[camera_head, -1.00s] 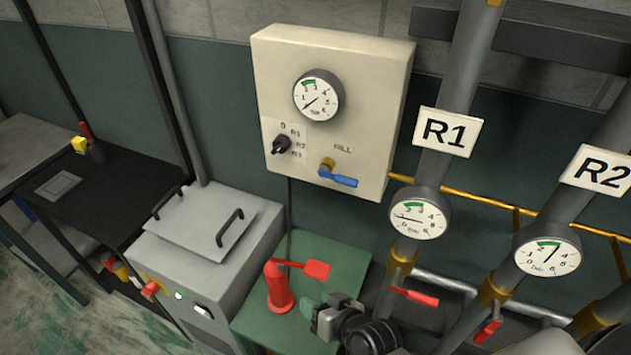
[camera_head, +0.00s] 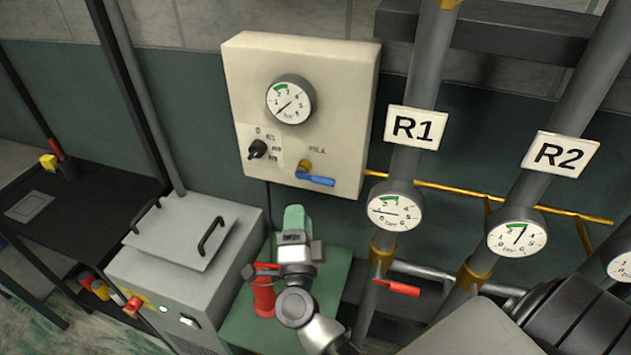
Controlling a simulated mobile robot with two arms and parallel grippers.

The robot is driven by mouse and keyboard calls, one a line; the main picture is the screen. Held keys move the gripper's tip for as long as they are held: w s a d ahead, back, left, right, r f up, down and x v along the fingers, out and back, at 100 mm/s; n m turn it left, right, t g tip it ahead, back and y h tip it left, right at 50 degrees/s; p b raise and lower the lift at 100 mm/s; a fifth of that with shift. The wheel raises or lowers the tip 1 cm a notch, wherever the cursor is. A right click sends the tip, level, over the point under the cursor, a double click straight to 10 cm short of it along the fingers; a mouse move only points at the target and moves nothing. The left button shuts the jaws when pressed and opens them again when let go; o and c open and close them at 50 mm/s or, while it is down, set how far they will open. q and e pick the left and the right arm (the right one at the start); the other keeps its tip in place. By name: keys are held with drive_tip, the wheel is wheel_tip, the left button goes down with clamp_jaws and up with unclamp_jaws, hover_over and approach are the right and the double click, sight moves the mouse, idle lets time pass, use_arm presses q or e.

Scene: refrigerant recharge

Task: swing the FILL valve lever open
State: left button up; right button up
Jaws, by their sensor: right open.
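The FILL valve is on the front of a cream wall panel (camera_head: 345,90), below the word FILL. It has a brass body (camera_head: 304,167) and a blue lever (camera_head: 317,180), which lies nearly level and points right. My right gripper (camera_head: 295,222) stands below the lever in the picture, pointing up, with a green-tipped finger in sight. It appears apart from the lever and holds nothing I can see. The gap between its fingers is hard to make out from this angle. My left gripper is not in view.
The panel also carries a gauge (camera_head: 291,99) and a black selector knob (camera_head: 257,149). A red can-like device (camera_head: 263,297) stands on a green cart (camera_head: 234,325), partly behind my arm. Pipes R1 and R2 with gauges and a red lever (camera_head: 397,287) are to the right.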

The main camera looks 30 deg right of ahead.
sight(325, 182)
drive_tip(key=w+d+m+g+h+p, duration=0.1)
drive_tip(key=d+m, duration=0.1)
drive_tip(key=d, duration=0.1)
drive_tip(key=w+d+m+g+h+p, duration=0.1)
drive_tip(key=w+d+m+g, duration=0.1)
drive_tip(key=d, duration=0.1)
drive_tip(key=w+d+r+m+g+h+p, duration=0.1)
drive_tip(key=w+d+m+g+h, duration=0.1)
drive_tip(key=d, duration=0.1)
drive_tip(key=shift+w+p, duration=0.15)
drive_tip(key=shift+p, duration=0.25)
drive_tip(key=shift+w+d, duration=0.45)
drive_tip(key=shift+d, duration=0.1)
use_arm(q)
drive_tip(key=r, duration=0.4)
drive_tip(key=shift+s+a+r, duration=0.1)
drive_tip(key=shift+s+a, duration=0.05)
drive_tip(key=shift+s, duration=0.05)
use_arm(e)
drive_tip(key=shift+c, duration=0.4)
drive_tip(key=shift+f, duration=0.1)
clamp_jaws()
